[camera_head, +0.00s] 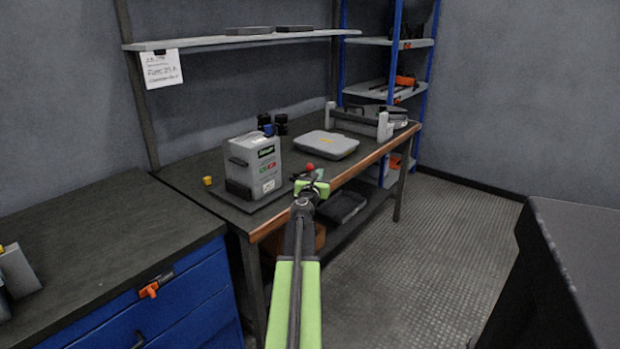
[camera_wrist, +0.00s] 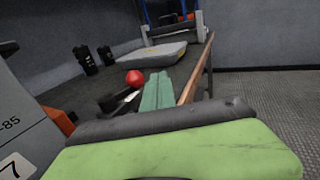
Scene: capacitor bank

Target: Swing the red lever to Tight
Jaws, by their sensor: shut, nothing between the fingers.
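The red lever's ball knob (camera_head: 310,166) shows just beyond the end of my arm, at the right side of the grey capacitor unit (camera_head: 253,163). In the wrist view the red knob (camera_wrist: 134,79) sits at the end of a short dark arm, close left of my fingers. My gripper (camera_head: 318,175) is shut and empty over the bench's front side; its greenish fingers (camera_wrist: 157,90) point along the bench. A gap between fingers and knob is hard to judge. No Tight mark is readable, and the lever's pivot is mostly hidden.
A flat grey case (camera_head: 327,145) lies on the bench (camera_head: 190,176) behind the lever. Dark cylinders (camera_wrist: 85,60) stand near the wall. A blue drawer cabinet (camera_head: 150,310) is at left.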

